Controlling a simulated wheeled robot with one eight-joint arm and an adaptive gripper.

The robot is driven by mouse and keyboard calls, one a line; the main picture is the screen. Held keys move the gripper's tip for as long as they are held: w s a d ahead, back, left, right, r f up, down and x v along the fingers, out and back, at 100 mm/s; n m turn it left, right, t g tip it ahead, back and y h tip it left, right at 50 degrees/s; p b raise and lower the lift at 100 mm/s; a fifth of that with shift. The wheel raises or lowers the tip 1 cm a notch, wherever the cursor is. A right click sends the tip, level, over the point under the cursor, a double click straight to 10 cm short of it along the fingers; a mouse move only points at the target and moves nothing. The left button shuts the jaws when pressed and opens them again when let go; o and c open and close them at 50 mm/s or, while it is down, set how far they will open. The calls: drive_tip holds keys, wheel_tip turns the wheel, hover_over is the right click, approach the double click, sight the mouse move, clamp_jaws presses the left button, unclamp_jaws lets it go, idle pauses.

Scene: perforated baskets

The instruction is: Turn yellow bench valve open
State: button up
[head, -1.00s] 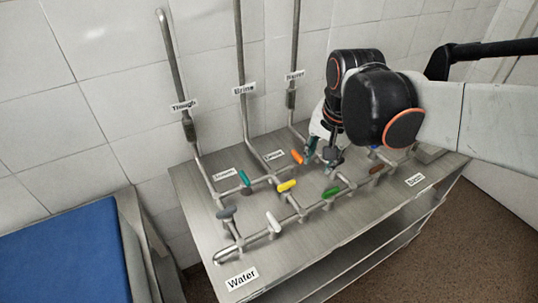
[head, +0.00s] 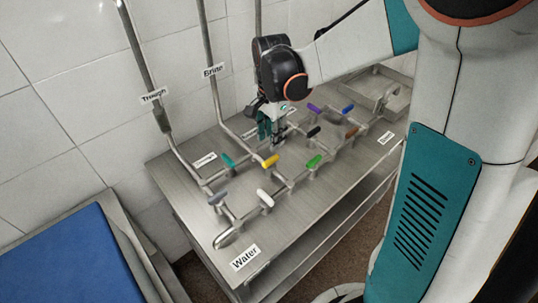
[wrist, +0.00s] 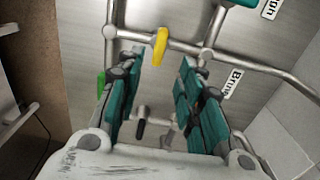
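The yellow bench valve (head: 270,161) has a short yellow handle on a grey pipe over the metal bench. In the wrist view the yellow handle (wrist: 160,46) lies crosswise to the pipe, past my fingertips and in line with the gap between them. My gripper (head: 277,140) is low over the bench, just behind and right of the yellow handle in the head view. In the wrist view its two teal fingers (wrist: 160,78) are wide apart with nothing held between them. No contact with the handle shows.
Close by are a teal valve (head: 228,160), a green valve (head: 313,161) and a black valve (head: 313,131). White (head: 265,198) and grey (head: 217,198) valves stand nearer the left end. Upright pipes and a tiled wall stand behind the bench (head: 290,215).

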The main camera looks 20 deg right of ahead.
sight(271, 158)
wheel_tip(271, 158, down, 9)
drive_tip(key=shift+b, duration=1.15)
clamp_jaws()
